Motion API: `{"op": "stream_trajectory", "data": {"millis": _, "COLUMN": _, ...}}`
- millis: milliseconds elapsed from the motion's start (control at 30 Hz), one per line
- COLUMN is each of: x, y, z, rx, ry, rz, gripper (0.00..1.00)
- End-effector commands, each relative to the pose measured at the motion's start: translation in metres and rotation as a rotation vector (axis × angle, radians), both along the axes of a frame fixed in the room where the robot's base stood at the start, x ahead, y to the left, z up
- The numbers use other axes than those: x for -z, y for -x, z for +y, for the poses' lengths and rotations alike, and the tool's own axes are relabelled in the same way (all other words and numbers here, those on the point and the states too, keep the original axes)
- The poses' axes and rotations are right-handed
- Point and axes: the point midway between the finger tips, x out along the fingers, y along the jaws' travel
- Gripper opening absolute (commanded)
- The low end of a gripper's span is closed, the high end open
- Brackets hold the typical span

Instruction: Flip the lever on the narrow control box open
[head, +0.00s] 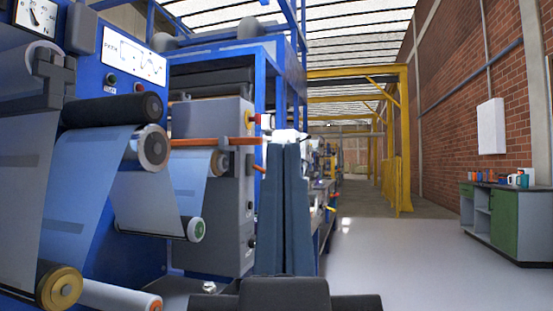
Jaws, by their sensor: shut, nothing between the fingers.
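My gripper (285,145) reaches forward from the bottom middle. Its two long slate-blue fingers lie side by side and shut, with nothing held between them. A tall grey cabinet (232,205) stands just left of the fingers, with a yellow-and-red knob (249,119) on its edge. It may be the control box, but I cannot tell. No lever is clear to me. A small bright white patch (287,134) shows at the fingertips, and I cannot tell what it belongs to. My fingers hide part of the machine behind them.
A blue machine panel (120,60) with film rollers (152,147) fills the left. An orange bar (215,141) crosses in front of the grey cabinet. Clear pale floor (390,255) lies to the right, with a green-and-grey cabinet (505,220) by the brick wall.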

Motion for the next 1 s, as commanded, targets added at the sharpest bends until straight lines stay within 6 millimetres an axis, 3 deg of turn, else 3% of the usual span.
{"op": "stream_trajectory", "data": {"millis": 33, "x": -0.036, "y": 0.000, "z": 0.000, "rx": -0.001, "ry": -0.001, "rz": 0.000, "gripper": 0.00}}
{"op": "stream_trajectory", "data": {"millis": 1000, "x": -0.366, "y": 0.000, "z": 0.001, "rx": -0.007, "ry": -0.004, "rz": 0.001, "gripper": 0.00}}
